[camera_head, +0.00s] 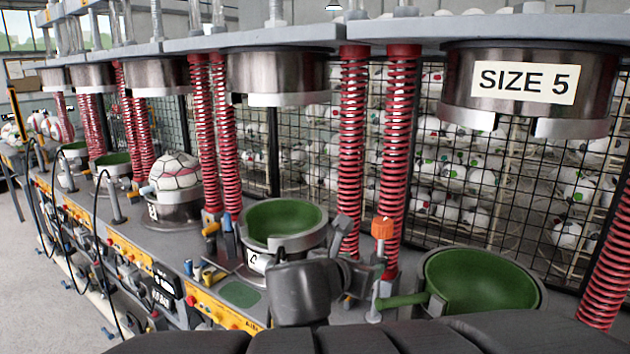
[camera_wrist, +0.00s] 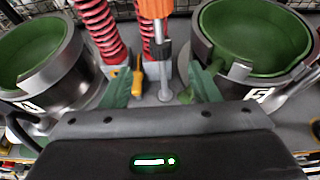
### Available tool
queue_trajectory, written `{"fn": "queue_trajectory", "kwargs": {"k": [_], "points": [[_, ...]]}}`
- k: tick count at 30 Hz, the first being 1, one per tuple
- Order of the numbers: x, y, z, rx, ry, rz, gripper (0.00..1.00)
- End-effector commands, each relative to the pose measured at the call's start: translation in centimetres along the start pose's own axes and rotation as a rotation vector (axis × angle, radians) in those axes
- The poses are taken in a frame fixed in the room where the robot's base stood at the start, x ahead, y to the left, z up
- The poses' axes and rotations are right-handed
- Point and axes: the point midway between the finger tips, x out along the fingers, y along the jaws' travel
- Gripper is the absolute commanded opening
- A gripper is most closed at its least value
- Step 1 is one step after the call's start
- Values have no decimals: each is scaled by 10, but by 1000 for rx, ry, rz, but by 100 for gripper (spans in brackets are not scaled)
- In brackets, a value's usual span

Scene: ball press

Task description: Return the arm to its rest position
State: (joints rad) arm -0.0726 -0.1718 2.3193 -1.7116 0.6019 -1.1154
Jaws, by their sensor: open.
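My gripper (camera_head: 362,268) is in the lower middle of the head view, low over the press bench between two green-lined cups. In the wrist view its two green fingers (camera_wrist: 162,86) are spread apart with nothing gripped. A grey post with an orange top (camera_wrist: 156,30) shows in the gap between them, seemingly beyond the fingertips. The orange top also shows in the head view (camera_head: 382,228), just right of my gripper. Part of my arm is hidden below the frame.
A green-lined cup (camera_head: 284,213) stands left of my gripper and another (camera_head: 480,282) stands right. Red springs (camera_head: 398,150) rise behind. The press head marked SIZE 5 (camera_head: 525,85) hangs above right. A ball (camera_head: 175,172) sits in a cup farther left.

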Motion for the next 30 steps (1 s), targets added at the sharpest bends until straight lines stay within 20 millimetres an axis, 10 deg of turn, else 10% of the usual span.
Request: {"fn": "queue_trajectory", "kwargs": {"k": [24,30], "points": [[127,-1,-4,0,2,-5,55],[120,2,4,35,3,-91,55]]}}
